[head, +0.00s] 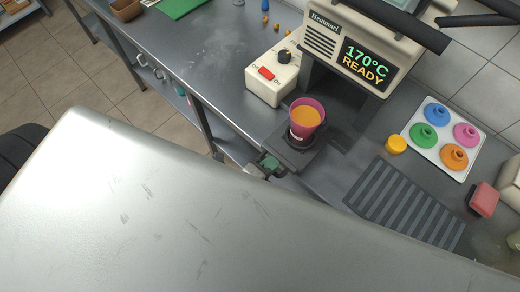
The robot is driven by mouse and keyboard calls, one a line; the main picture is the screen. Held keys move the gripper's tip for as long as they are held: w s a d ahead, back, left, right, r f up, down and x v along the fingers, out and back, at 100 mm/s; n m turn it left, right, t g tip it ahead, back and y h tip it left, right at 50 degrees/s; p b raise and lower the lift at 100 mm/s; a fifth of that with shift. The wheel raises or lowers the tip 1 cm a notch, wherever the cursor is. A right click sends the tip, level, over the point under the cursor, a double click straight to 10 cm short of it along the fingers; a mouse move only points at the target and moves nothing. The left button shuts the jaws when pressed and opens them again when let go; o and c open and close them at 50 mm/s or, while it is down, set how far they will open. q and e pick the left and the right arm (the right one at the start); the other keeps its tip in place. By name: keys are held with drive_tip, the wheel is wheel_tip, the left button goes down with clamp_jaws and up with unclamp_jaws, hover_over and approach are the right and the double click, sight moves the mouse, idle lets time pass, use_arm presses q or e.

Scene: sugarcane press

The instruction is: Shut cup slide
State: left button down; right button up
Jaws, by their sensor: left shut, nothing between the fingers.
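The cup slide (292,158) is a dark flat tray sticking out from under the beige sealing machine (340,40). A magenta cup (305,131) with orange contents stands upright in the slide's ring, in front of the machine's opening. A small green part (270,163) shows at the slide's near left edge. My left gripper (262,168) seems to be the small dark shape beside that part; it is shut and empty. Whether it touches the slide I cannot tell. A large grey surface hides most of what is below it. My right gripper is not in view.
A control box (271,79) with a red switch and knob stands left of the machine. To the right are a yellow lid (396,145), a ribbed dark mat (404,205) and a white tray (412,137) with coloured pieces.

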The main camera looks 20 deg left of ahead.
use_arm(q)
drive_tip(key=shift+w+d+f, duration=0.1)
drive_tip(key=shift+w, duration=0.2)
drive_tip(key=w+d+b, duration=0.1)
drive_tip(key=w+d, duration=0.1)
drive_tip(key=w, duration=0.4)
drive_tip(key=w+d+b, duration=0.1)
drive_tip(key=w+d, duration=0.1)
drive_tip(key=w, duration=0.4)
drive_tip(key=w+d+b, duration=0.1)
drive_tip(key=w+d, duration=0.1)
drive_tip(key=w, duration=0.4)
drive_tip(key=shift+d+f, duration=0.1)
drive_tip(key=shift+d, duration=0.15)
drive_tip(key=shift+w+d, duration=0.2)
drive_tip(key=shift+w, duration=0.25)
drive_tip(key=shift+r, duration=0.2)
drive_tip(key=shift+r, duration=0.1)
